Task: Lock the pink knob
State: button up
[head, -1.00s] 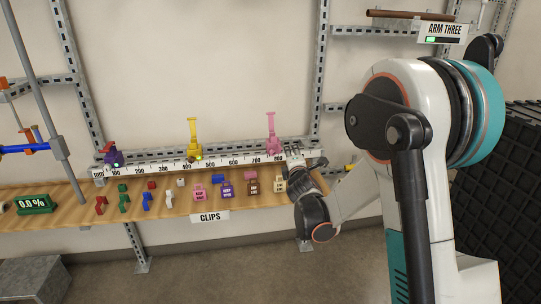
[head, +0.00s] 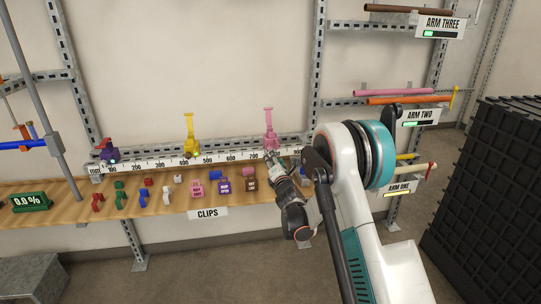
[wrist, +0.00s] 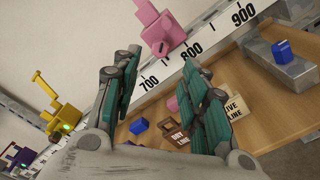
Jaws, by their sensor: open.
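The pink clamp (head: 270,130) stands upright on the ruler rail (head: 215,159), with a tall pink handle (head: 268,115) above its body.
A yellow clamp (head: 190,140) and a purple clamp (head: 109,151) stand on the rail to the left. Several colored blocks and labelled clips lie on the wooden shelf (head: 70,188). Pipes rest on racks at the right, near black crates (head: 500,170).

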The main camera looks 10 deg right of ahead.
aim_at(270, 148)
jog(key=w+b, duration=0.2)
jog(key=w, duration=0.5)
jog(key=shift+w, duration=0.35)
grip_shut()
